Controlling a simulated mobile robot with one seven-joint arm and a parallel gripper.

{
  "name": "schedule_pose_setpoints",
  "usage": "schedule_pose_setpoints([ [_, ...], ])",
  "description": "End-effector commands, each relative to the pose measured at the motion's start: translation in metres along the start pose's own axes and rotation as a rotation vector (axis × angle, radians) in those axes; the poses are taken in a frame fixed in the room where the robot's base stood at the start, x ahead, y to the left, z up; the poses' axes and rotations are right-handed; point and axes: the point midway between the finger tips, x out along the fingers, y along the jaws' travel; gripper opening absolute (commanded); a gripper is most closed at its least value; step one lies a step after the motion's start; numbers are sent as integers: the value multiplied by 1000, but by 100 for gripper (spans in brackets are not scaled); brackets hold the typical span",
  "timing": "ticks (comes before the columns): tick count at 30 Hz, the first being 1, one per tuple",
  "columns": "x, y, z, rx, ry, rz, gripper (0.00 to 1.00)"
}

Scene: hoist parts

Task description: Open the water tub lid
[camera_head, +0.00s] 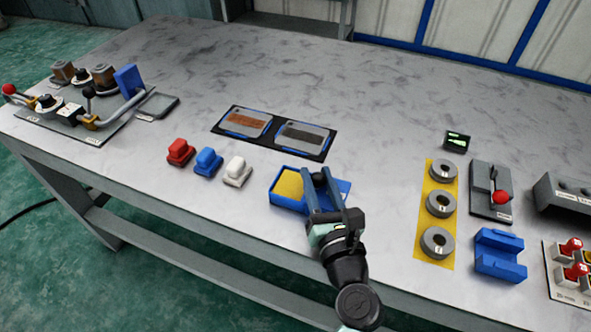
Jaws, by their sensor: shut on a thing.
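A low blue tub (287,204) stands near the front edge of the table, in the middle of the view. A flat yellow surface (289,184) shows in its left part. A blue panel (342,186), perhaps the lid, shows at the right of the tub, partly behind my gripper. My gripper (317,173) reaches over the tub from the front. Its jaws are shut on a small part at the tub, which looks like part of the lid. The fingers hide the grip itself, and I cannot tell how far the lid is open.
Red (180,152), blue (208,161) and white (237,171) blocks stand left of the tub. A black tray (271,137) with two plates lies behind. Grey rings sit on a yellow strip (433,252) at right, beside a red-knobbed lever (500,197) and a blue holder (500,262).

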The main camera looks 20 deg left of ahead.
Motion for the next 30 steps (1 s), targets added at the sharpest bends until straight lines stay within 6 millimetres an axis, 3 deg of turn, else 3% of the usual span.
schedule_pose_setpoints([
  [9,-3,-3,0,0,1,1,0],
  [10,-3,-3,0,0,1,1,38],
  [15,-3,-3,0,0,1,1,66],
  [25,-5,-3,0,0,0,0,66],
  [30,-27,-4,0,0,1,-4,66],
])
